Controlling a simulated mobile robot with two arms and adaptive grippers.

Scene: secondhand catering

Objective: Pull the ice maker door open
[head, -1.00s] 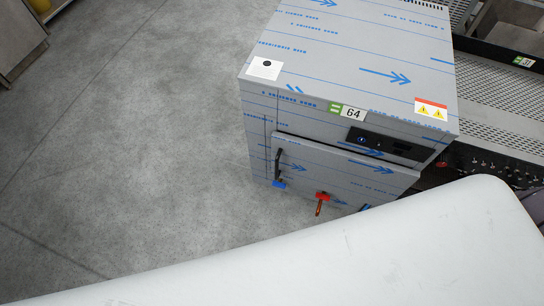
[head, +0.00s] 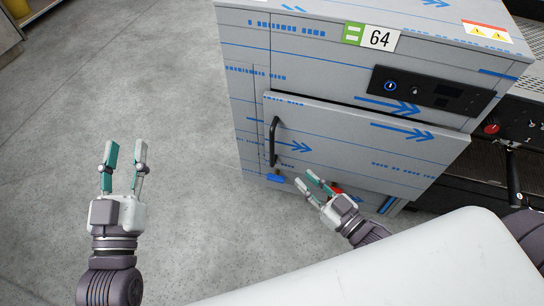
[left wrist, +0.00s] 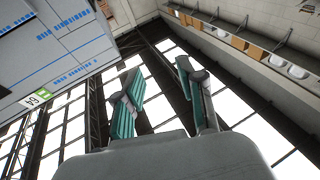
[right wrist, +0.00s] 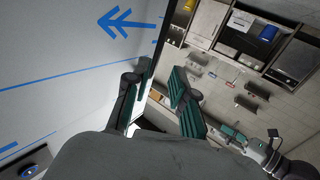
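The ice maker (head: 330,65) is a steel box with blue printed film and a tag reading 64. Its front door (head: 345,135) looks shut, with a black bar handle (head: 273,142) on its left side. My left gripper (head: 124,160) is open and empty over the floor, left of the ice maker and apart from it. My right gripper (head: 309,186) is open in front of the lower door, below and right of the handle. It partly covers a red valve handle (head: 337,190). In the right wrist view, a film-covered panel (right wrist: 60,80) lies close beside the fingers.
A blue fitting (head: 276,178) sits below the handle. A white rounded surface (head: 400,265) fills the lower right foreground. Dark equipment with a red knob (head: 491,129) stands to the right. The concrete floor (head: 110,80) at left is clear.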

